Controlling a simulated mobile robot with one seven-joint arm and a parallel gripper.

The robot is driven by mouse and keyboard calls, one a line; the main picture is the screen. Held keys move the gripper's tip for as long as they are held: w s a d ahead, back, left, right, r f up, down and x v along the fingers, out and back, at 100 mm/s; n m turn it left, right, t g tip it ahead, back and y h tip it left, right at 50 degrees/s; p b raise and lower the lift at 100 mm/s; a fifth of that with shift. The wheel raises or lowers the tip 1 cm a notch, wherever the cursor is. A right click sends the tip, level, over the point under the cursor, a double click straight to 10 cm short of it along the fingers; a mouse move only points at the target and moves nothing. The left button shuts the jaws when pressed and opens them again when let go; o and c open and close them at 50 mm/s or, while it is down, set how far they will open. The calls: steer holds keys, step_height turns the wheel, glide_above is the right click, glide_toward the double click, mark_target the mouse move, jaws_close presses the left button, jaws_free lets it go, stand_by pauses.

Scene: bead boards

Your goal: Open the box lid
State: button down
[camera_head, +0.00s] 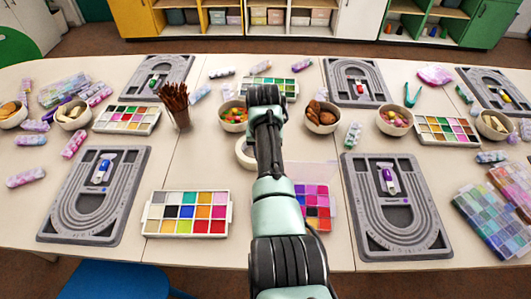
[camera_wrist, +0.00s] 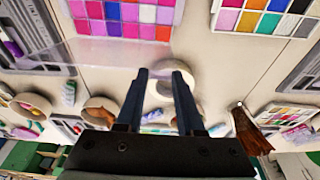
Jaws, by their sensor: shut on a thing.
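The bead box (camera_head: 318,207), with pink and purple compartments, sits at the front middle of the table, partly hidden behind my arm. Its clear lid (camera_head: 312,171) shows as a pale see-through panel at the box's far side; its exact angle is hard to tell. In the wrist view the box (camera_wrist: 125,18) is at the top and the lid (camera_wrist: 105,52) shows as a faint panel beside it. My gripper (camera_wrist: 161,75) has its fingers close to the lid's edge and is shut on it, though the contact itself is not clear.
A multicoloured bead box (camera_head: 187,214) stands to the left. Grey bead boards (camera_head: 100,190) and (camera_head: 398,205) flank the front.

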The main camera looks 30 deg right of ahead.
steer(key=shift+w, duration=0.1)
stand_by(0.7)
steer(key=c, duration=0.5)
jaws_free()
steer(key=v, duration=1.3)
